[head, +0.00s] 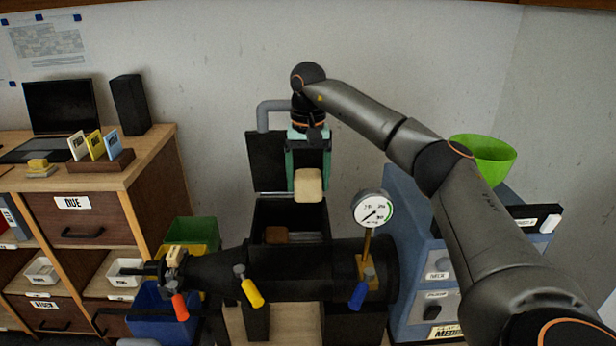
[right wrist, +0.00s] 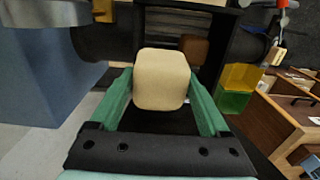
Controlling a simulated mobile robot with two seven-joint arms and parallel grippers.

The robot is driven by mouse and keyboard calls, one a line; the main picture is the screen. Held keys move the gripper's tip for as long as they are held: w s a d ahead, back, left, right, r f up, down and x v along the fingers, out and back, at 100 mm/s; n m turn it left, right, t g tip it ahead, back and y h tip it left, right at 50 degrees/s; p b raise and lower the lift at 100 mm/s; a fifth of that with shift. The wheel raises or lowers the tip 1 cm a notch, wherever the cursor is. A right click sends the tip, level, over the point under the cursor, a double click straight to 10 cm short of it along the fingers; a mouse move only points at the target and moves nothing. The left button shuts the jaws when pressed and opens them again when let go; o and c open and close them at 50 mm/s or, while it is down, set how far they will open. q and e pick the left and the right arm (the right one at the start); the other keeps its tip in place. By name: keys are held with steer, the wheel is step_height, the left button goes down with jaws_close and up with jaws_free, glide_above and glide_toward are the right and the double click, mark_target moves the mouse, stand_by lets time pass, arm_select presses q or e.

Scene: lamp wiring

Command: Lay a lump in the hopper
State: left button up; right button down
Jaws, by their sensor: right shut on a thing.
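A pale tan lump (head: 308,185) is held between the green fingers of my right gripper (head: 308,170), above the black open-topped hopper (head: 322,222). The lump also shows between the fingers in the right wrist view (right wrist: 162,79). A brown lump (head: 275,235) lies inside the hopper at its left; it also shows in the right wrist view (right wrist: 194,50). The hopper's dark lid (head: 264,162) stands upright behind the opening. My left gripper is not in view.
A black horizontal barrel (head: 290,268) with a pressure gauge (head: 374,210) and red, yellow and blue handles lies in front of the hopper. A blue cabinet (head: 408,225) with a green bowl (head: 484,158) stands at right. A wooden desk (head: 150,165) stands at left.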

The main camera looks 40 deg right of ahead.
steer(key=shift+f+b, duration=0.5)
steer(key=shift+f, duration=2.25)
steer(key=shift+f, duration=0.15)
steer(key=shift+f+b, duration=0.4)
steer(key=shift+f, duration=0.7)
jaws_free()
step_height(320, 180, up, 13)
steer(key=shift+f, duration=0.2)
